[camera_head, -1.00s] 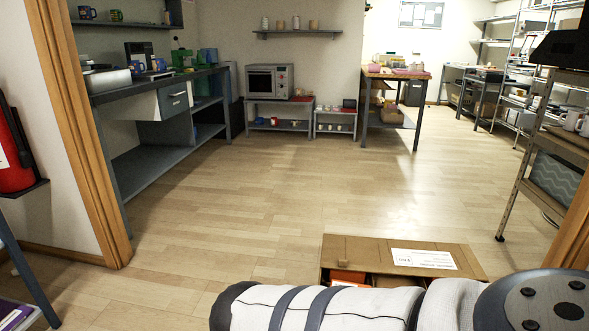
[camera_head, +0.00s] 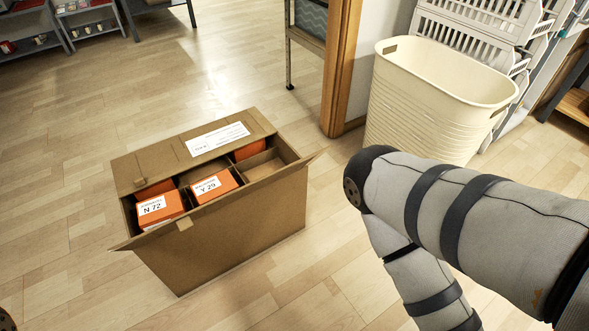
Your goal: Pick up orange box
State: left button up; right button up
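In the head view, a brown cardboard carton (camera_head: 235,230) stands open on the floor, left of centre. It has cardboard dividers. An orange box (camera_head: 172,207) labelled N 72 sits in its front left compartment. Another orange box (camera_head: 226,180) labelled Y 29 sits in a compartment to the right of it. Parts of other orange boxes show at the back, partly under a flap with a white label (camera_head: 217,138). One front right compartment looks empty. My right arm comes in from the right, beside the carton and apart from it. Neither gripper shows.
A cream laundry basket (camera_head: 425,110) stands behind my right arm, with white slatted crates (camera_head: 480,35) behind it. A wooden door frame (camera_head: 342,70) rises behind the carton. The floor left of the carton is clear.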

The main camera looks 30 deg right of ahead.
aim_at(211, 189)
jog(key=z, duration=0.15)
jog(key=i+l+u, duration=0.1)
jog(key=i+l, duration=0.15)
jog(key=l, duration=0.25)
jog(key=i+l+u, duration=0.1)
jog(key=l, duration=0.3)
jog(key=i+l, duration=0.2)
jog(key=l, duration=0.2)
jog(key=i+l+u, duration=0.1)
jog(key=l, duration=0.3)
